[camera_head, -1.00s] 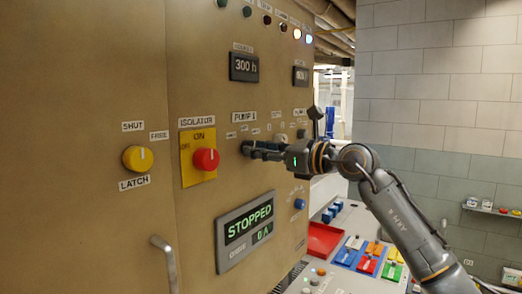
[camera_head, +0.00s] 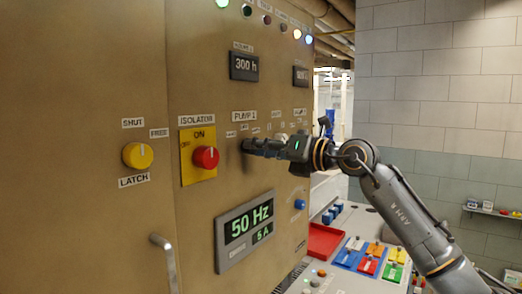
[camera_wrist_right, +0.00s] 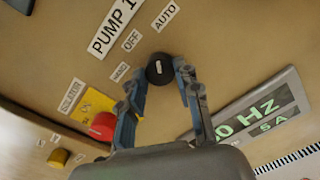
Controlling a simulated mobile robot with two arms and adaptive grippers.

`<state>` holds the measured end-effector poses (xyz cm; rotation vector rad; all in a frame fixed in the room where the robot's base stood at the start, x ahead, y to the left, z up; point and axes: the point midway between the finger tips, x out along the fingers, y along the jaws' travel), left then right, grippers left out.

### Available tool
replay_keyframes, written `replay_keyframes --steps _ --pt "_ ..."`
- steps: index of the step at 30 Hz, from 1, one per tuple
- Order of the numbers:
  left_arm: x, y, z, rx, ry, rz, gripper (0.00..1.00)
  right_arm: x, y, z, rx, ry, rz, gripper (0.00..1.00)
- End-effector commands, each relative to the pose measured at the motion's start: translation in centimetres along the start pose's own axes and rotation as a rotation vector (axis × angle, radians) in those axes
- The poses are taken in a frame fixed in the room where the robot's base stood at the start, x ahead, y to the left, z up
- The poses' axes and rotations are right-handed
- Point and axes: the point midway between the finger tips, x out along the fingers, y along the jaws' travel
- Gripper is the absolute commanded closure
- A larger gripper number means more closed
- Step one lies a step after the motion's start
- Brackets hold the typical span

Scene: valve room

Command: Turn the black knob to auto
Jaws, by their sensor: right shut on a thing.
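The black knob (camera_wrist_right: 160,69) sits on the tan cabinet front below the PUMP 1 label (camera_wrist_right: 116,26), beside the HAND, OFF and AUTO labels (camera_wrist_right: 165,16). I cannot make out which label its pointer faces. My right gripper (camera_wrist_right: 158,82) is shut on the knob, one finger on each side. In the head view, my right gripper (camera_head: 247,146) reaches in from the right and its fingers hide most of the knob. The display (camera_head: 245,231) below reads 50 Hz, with a smaller ampere reading under it. My left gripper is not in view.
A red isolator knob (camera_head: 206,157) on a yellow plate is left of my gripper. A yellow latch knob (camera_head: 138,155) is further left, above a metal handle (camera_head: 163,262). A blue button (camera_head: 299,204) is lower right. A red tray (camera_head: 324,240) lies on the console.

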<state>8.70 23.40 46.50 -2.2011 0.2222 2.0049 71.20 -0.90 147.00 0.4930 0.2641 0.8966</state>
Motion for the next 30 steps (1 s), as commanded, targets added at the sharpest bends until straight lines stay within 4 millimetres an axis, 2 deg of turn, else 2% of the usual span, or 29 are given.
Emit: replay_keyframes --steps 9,23,24,26,27,30 --pt "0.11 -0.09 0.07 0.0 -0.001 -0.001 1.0 -0.07 0.03 0.2 0.093 -0.002 0.0 0.99" --pt "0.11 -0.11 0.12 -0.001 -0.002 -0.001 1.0 -0.08 0.04 0.24 0.106 -0.003 0.001 0.99" --pt "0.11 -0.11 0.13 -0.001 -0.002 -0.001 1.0 -0.08 0.04 0.24 0.106 -0.002 0.001 0.59" --pt "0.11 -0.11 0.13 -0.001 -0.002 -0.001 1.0 -0.08 0.03 0.22 0.106 -0.002 0.001 0.47" --pt "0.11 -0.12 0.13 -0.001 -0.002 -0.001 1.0 -0.07 0.03 0.2 0.106 -0.001 0.001 0.44" --pt "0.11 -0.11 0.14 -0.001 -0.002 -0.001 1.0 -0.05 0.02 0.15 0.105 0.0 0.001 0.44"
